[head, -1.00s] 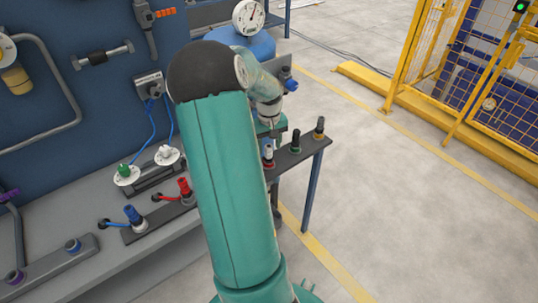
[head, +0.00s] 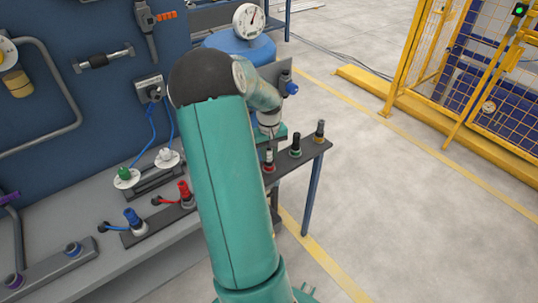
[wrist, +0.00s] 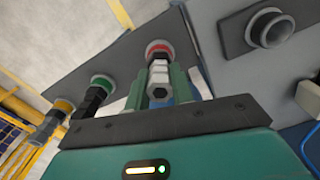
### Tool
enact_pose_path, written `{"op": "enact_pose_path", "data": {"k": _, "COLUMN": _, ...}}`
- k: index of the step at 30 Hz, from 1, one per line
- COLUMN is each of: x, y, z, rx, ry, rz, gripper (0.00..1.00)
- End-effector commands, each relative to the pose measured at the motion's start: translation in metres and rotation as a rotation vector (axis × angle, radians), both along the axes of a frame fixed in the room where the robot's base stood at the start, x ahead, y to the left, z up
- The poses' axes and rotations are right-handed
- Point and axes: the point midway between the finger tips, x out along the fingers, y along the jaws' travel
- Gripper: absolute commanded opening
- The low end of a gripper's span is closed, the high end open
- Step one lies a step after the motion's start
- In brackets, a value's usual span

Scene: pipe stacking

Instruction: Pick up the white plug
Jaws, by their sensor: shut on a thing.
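The white plug (wrist: 159,72) stands in a red-ringed socket on a dark rail. It also shows in the head view (head: 269,157), just below my gripper (head: 268,137). In the wrist view, the two green fingers of my gripper (wrist: 158,84) are on either side of the plug and shut on it. The plug still meets its red ring, and no gap shows there. My arm hides part of the bench in the head view.
A green-ringed black plug (head: 295,146) and a yellow-ringed plug (head: 319,131) stand farther along the rail. A white-topped connector (head: 166,155) and a green one (head: 124,174) sit on the bench. Open floor lies to the right, before a yellow fence (head: 440,70).

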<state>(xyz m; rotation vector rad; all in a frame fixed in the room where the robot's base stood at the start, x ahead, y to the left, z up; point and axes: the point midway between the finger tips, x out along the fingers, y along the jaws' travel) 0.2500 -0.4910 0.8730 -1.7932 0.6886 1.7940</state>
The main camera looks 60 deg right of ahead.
Motion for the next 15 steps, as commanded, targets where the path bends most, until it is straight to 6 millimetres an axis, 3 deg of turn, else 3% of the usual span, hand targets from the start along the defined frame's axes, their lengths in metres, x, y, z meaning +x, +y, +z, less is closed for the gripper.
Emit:
{"op": "enact_pose_path", "data": {"k": 9, "x": 0.001, "y": -0.001, "z": 0.031, "rx": -0.005, "ry": -0.004, "rz": 0.001, "gripper": 0.00}}
{"op": "enact_pose_path", "data": {"k": 15, "x": -0.007, "y": 0.025, "z": 0.063, "rx": -0.003, "ry": -0.005, "rz": 0.003, "gripper": 0.00}}
